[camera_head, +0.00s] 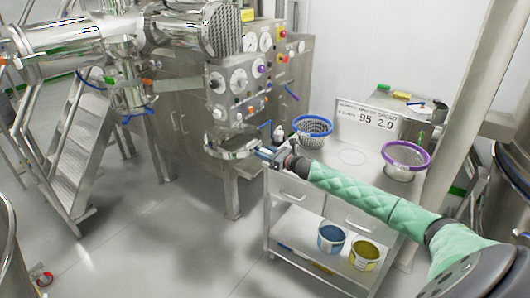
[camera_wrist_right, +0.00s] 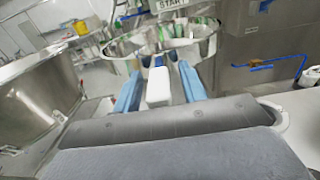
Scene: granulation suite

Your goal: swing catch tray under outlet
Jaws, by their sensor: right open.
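The catch tray (camera_head: 232,154) looks like a round, shallow metal pan on the front of the machine, below its knob panel. In the right wrist view the metal rim (camera_wrist_right: 205,45) lies just past my fingertips. My right gripper (camera_head: 264,153) is at the tray's right side, on the end of my green-sleeved arm. In the wrist view its two blue fingers (camera_wrist_right: 158,82) are spread apart. A pale block (camera_wrist_right: 158,88) shows between them, and I cannot tell whether they touch it. The outlet above the tray is not clearly visible. My left gripper is not in view.
A steel cart (camera_head: 345,190) stands to the right, with a blue-rimmed basket (camera_head: 313,130), a purple-rimmed sieve (camera_head: 404,160) and a sign (camera_head: 368,118) on top. Blue (camera_head: 331,238) and yellow (camera_head: 364,254) buckets stand on its lower shelf. Steps (camera_head: 85,160) stand left. The floor between is clear.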

